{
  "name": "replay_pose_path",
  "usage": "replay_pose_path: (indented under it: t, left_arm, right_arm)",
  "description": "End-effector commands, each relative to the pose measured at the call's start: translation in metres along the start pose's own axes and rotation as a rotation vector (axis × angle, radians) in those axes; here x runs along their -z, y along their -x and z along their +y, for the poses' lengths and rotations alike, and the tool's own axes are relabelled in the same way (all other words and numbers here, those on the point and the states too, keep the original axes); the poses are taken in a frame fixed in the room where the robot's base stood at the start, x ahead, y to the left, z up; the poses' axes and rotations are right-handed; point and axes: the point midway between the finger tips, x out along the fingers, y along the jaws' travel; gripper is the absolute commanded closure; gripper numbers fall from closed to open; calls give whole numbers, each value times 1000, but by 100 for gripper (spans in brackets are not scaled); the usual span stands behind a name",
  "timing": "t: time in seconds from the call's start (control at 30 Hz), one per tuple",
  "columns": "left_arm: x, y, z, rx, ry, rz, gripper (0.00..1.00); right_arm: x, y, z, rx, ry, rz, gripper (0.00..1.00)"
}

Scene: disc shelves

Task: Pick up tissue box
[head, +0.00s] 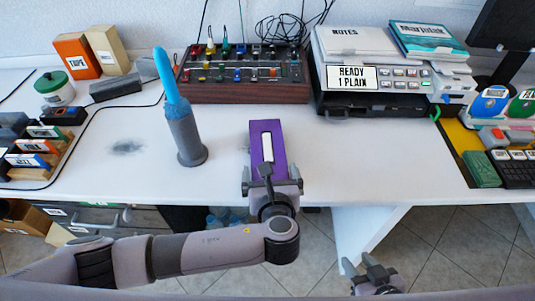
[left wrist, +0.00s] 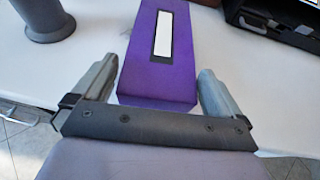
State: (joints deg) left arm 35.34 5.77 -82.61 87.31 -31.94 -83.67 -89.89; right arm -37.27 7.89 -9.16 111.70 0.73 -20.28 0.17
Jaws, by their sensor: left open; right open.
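The tissue box (head: 267,143) is purple with a white slot on top and stands on the white table near the front edge. In the left wrist view the tissue box (left wrist: 159,75) fills the space ahead of the palm. My left gripper (head: 271,175) is open at the box's near end. Its two fingers lie on either side of that end, with a visible gap on the right; they are not closed on it. My right gripper (head: 360,264) is open and empty, low in the head view, in front of the table.
A grey cylinder with a blue top (head: 184,130) stands left of the box. Behind are a control panel with knobs (head: 240,92) and a machine (head: 385,77) labelled "READY 1 PLAIN". Disc racks (head: 40,145) are at left. The table right of the box is clear.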

Motion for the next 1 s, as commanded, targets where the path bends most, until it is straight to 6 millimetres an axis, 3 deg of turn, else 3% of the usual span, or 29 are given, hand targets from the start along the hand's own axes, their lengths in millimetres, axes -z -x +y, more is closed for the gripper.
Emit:
replay_pose_path:
  t: [0.2,0.5,0.53,0.63,1.0]
  left_arm:
    - [1,-28,-1,1,0,0,0]
    - [0,-32,0,1,1,2,0]
    - [0,-32,0,1,1,2,6]
    - [0,-32,0,1,1,2,39]
    - [-4,-30,-1,1,3,0,40]
  right_arm:
    - [-5,-3,0,0,0,-1,57]
    - [-4,-3,0,0,-1,-1,57]
    - [-4,-3,0,0,0,-1,57]
    - [-4,-3,0,0,0,-1,57]
    - [-3,-2,1,0,2,-1,57]
